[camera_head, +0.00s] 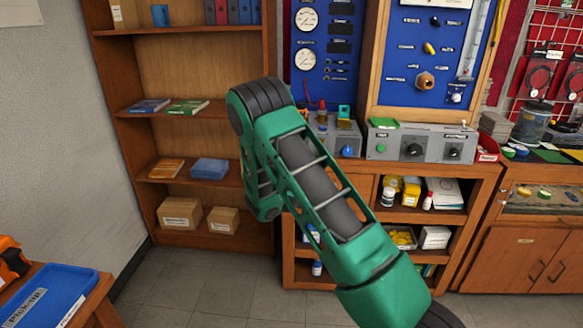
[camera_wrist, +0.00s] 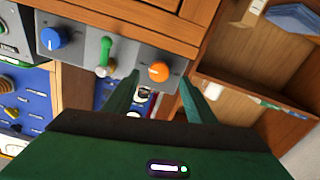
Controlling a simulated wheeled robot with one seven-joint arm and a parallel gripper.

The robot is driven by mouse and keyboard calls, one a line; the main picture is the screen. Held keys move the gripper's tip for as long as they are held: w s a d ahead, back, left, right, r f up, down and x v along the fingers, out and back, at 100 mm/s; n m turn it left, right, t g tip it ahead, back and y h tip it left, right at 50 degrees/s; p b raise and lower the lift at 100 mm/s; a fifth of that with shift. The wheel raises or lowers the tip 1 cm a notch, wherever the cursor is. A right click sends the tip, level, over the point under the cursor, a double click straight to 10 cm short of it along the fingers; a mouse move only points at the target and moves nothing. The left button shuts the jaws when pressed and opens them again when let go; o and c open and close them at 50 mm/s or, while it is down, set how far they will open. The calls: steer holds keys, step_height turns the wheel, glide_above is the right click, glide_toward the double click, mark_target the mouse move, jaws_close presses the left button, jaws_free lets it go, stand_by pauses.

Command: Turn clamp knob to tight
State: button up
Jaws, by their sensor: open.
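In the wrist view an orange knob (camera_wrist: 158,72) sits on the face of a grey panel (camera_wrist: 78,50). A green lever (camera_wrist: 105,55) and a blue knob (camera_wrist: 51,38) are left of it on the same panel. No label shows which one is the clamp knob. My gripper (camera_wrist: 159,80) is open, with one finger on each side of the orange knob in the picture; I cannot tell whether they touch it. In the head view the blue knob (camera_head: 347,151) shows, while my green arm hides the orange knob and my gripper.
A grey control box (camera_head: 420,145) with black knobs stands right of the panel on the wooden bench. Gauges (camera_head: 306,60) hang on the blue board behind. A wooden shelf (camera_head: 190,115) stands at the left. The floor (camera_head: 200,285) in front is clear.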

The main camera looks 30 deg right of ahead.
steer(key=v, duration=0.5)
steer(key=shift+s+a, duration=0.2)
steer(key=shift+s, duration=0.1)
steer(key=shift+d, duration=0.1)
